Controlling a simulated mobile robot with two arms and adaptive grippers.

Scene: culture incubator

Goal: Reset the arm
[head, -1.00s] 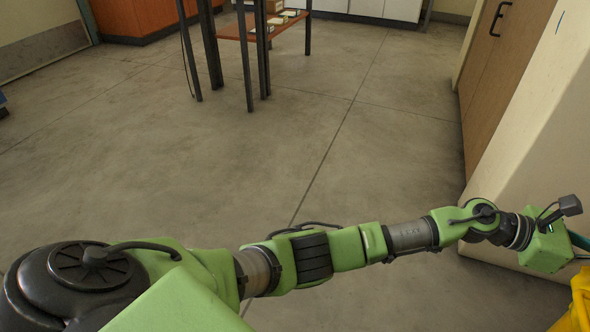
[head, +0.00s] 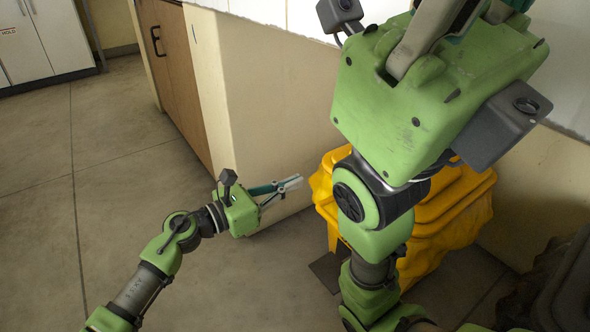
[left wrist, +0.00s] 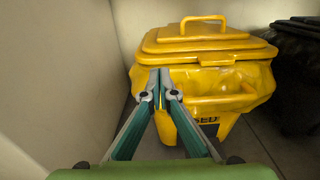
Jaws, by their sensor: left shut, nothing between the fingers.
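My left arm comes in from the lower left of the head view. Its gripper (head: 290,184) points right in front of the pale wall, with the fingers together and nothing between them. In the left wrist view the left gripper's tips (left wrist: 160,76) meet in front of a yellow bin, apart from its lid as far as I can tell. My right arm rises large in the foreground. The base of its gripper (head: 440,40) shows at the top edge, and its fingertips are cut off by the frame.
The yellow lidded bin (left wrist: 206,45) stands by the wall, partly behind my right arm in the head view (head: 440,215). A dark bin (left wrist: 300,50) stands to its right. A brown cabinet door (head: 180,75) is at the left. Open floor (head: 120,190) lies at left.

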